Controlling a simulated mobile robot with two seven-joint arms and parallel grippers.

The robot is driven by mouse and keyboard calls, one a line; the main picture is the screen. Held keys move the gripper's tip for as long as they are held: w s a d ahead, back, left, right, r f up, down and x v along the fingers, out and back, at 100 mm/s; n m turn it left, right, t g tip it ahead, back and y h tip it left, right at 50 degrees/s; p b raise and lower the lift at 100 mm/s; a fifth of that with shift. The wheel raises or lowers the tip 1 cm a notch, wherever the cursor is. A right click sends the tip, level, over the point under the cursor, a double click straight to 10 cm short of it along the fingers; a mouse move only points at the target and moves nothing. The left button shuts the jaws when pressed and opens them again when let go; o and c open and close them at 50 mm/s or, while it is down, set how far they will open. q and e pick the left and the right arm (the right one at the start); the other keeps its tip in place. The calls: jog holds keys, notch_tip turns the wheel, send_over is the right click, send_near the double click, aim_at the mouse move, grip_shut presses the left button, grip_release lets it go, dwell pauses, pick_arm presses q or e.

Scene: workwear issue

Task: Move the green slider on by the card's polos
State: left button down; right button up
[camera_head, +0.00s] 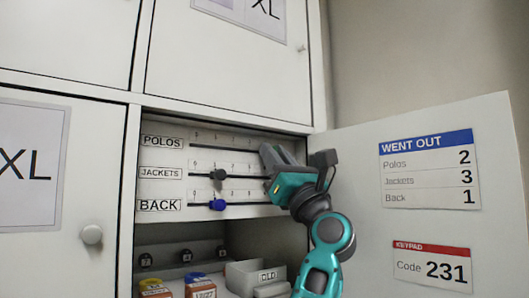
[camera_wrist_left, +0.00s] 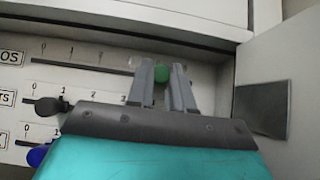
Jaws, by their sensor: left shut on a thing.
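The green slider (camera_wrist_left: 160,73) sits on the top rail, labelled POLOS (camera_head: 162,142), toward its right end. My left gripper (camera_wrist_left: 162,85) is shut on it, one finger on each side. In the head view my left gripper (camera_head: 268,151) hides the green slider. Scale marks 0 and 1 show at the left of this rail; the figures by the slider are too faint to read. The WENT OUT card (camera_head: 430,168) on the open door reads Polos 2, Jackets 3, Back 1. My right gripper is not in view.
Below are the dark JACKETS slider (camera_head: 218,175) and the blue BACK slider (camera_head: 217,204). The open door (camera_head: 350,165) stands close at the right, with a KEYPAD card (camera_head: 433,266) reading 231. A lower shelf holds containers and an OLD bin (camera_head: 243,274).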

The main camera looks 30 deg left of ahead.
pick_arm(q)
jog(key=c, duration=1)
grip_release()
jog(key=shift+s+f, duration=0.1)
jog(key=b+v, duration=0.1)
jog(key=v, duration=1.1)
jog(key=shift+d+f+b, duration=0.25)
jog(key=shift+b, duration=0.15)
jog(key=shift+s, duration=0.15)
